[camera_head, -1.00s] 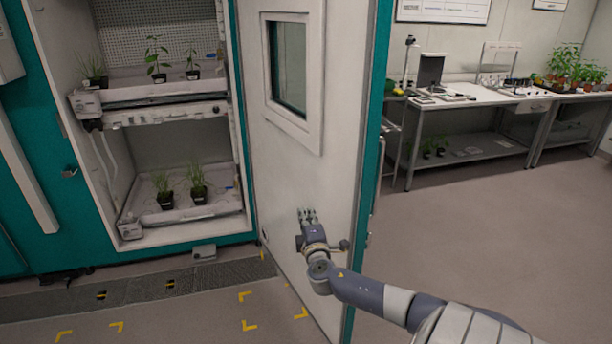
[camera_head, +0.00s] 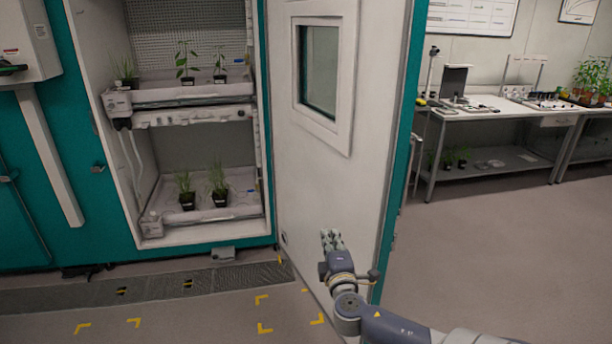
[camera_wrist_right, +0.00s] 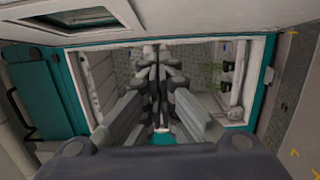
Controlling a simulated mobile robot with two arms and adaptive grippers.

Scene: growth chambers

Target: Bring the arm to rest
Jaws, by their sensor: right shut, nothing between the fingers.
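My right gripper (camera_head: 332,240) is in front of the open white chamber door (camera_head: 330,185) in the head view, near the door's lower part. In the right wrist view the same gripper (camera_wrist_right: 160,95) points toward the open chamber, and its fingers are together with nothing between them. I cannot tell from the head view whether it touches the door. My right arm (camera_head: 390,328) comes in from the bottom right. My left gripper is not in view.
The growth chamber (camera_head: 200,240) stands open, with potted plants on two shelves. A grated floor strip (camera_head: 150,285) and yellow floor marks lie in front. A bench (camera_head: 490,118) stands at the back right. The floor at right is clear.

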